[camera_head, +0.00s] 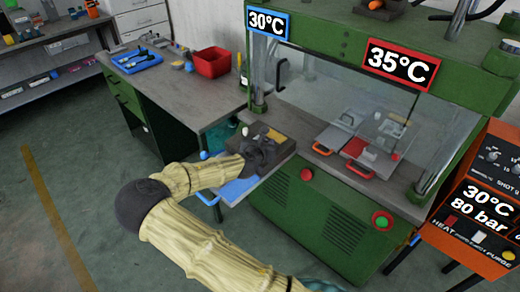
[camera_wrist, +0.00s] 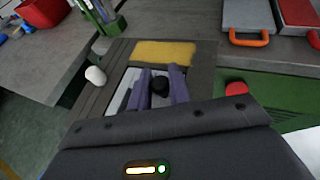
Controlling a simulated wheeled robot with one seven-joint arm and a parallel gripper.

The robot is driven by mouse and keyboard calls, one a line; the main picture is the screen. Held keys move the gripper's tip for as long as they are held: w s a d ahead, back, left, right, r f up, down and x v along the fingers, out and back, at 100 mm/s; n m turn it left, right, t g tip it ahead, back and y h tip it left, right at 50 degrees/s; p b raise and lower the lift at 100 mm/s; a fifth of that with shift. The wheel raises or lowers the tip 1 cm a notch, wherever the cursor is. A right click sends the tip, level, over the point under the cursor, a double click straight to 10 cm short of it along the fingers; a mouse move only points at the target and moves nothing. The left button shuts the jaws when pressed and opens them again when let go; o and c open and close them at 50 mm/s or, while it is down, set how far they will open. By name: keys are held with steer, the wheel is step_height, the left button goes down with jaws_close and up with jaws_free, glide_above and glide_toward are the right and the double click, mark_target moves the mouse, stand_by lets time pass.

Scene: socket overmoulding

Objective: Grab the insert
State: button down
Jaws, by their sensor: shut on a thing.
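My gripper (camera_wrist: 160,88) reaches down over a dark fixture (camera_wrist: 95,105) with a pale recess and a yellow patch. Its two purple-grey fingers are shut on a small, dark, rounded piece, which I take to be the insert (camera_wrist: 160,86). The piece sits low between the fingers, over the recess; I cannot tell whether it still touches the fixture. In the head view my gripper (camera_head: 262,152) is at the fixture on a small shelf (camera_head: 237,191) at the left front of the green press. The arm hides the insert there.
The green press (camera_head: 320,215) stands right of the shelf, with a clear guard and orange-handled and red-handled plates inside. A white knob (camera_wrist: 95,75) stands at the fixture's left. A grey bench (camera_head: 165,85) with a red bin (camera_head: 211,62) and a blue tray (camera_head: 137,61) is behind left.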

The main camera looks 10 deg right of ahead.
steer(key=shift+r, duration=0.1)
step_height(320, 180, up, 10)
steer(key=shift+w, duration=0.1)
stand_by(0.4)
stand_by(0.5)
